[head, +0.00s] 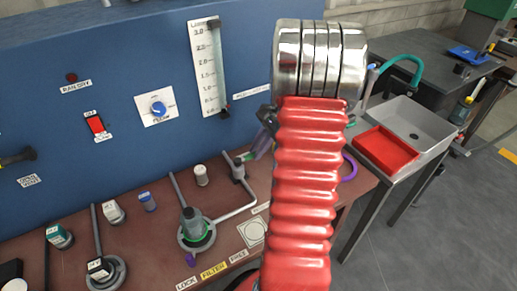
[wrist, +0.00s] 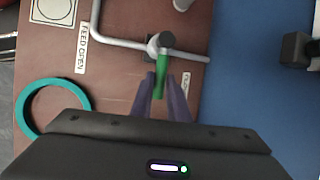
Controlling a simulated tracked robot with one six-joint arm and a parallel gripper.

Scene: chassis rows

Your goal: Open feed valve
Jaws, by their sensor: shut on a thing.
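The feed valve (wrist: 165,41) sits on a grey pipe (wrist: 120,43) on the brown bench and has a dark round cap. Its green handle (wrist: 161,75) points down in the wrist view, across the pipe. My gripper (wrist: 160,92) has purple fingers, one on each side of the handle's end, shut on it. In the head view the valve (head: 238,168) stands right of the middle of the bench. My gripper (head: 262,145) is just beyond it, partly hidden behind my red arm, and the handle is mostly hidden there.
A "FEED OPEN" label (wrist: 82,48) lies left of the valve. Another label (wrist: 187,82) is partly hidden by a finger. A teal ring (wrist: 22,108) lies on the bench. The blue panel (head: 130,60) rises behind; a sink (head: 425,122) with a red tray (head: 385,150) is at right.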

